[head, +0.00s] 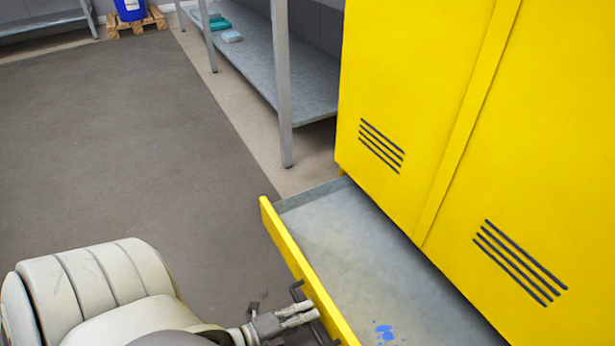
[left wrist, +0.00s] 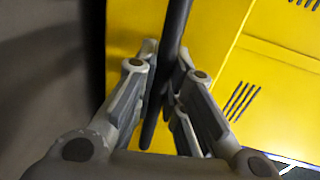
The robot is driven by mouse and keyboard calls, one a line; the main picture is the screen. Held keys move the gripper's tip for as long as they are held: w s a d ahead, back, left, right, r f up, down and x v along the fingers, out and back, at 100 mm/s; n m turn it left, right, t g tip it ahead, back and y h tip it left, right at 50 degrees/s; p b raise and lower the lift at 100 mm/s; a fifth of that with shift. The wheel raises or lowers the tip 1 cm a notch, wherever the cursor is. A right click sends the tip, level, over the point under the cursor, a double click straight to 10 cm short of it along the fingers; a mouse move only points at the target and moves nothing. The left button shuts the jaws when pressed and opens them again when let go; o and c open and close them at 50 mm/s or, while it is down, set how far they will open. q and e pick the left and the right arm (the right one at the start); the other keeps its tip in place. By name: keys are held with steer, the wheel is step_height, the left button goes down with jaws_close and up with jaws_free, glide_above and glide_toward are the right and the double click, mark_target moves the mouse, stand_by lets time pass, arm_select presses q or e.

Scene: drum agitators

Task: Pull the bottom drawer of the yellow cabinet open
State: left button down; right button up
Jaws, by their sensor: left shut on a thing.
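The yellow cabinet (head: 420,110) stands at the right in the head view, with its upper doors shut. Its bottom drawer (head: 300,262) is pulled out, and its grey inside shows, with a blue stain on the floor of it. My left gripper (head: 312,314) is at the drawer's front, shut on the dark bar handle (head: 298,290). In the left wrist view the handle (left wrist: 176,35) runs between the fingers of my left gripper (left wrist: 163,95). The yellow drawer front (left wrist: 130,35) is behind it. My right gripper is not in view.
A grey metal shelf (head: 255,70) with teal and pale blue items stands beyond the cabinet. A blue container (head: 130,9) sits on a wooden pallet (head: 137,24) at the back. The dark floor mat (head: 110,130) to the left of the drawer is clear.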

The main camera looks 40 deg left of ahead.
arm_select(q)
steer(key=c, duration=1.5)
jaws_free()
steer(key=v, duration=1.2)
steer(key=shift+d, duration=0.1)
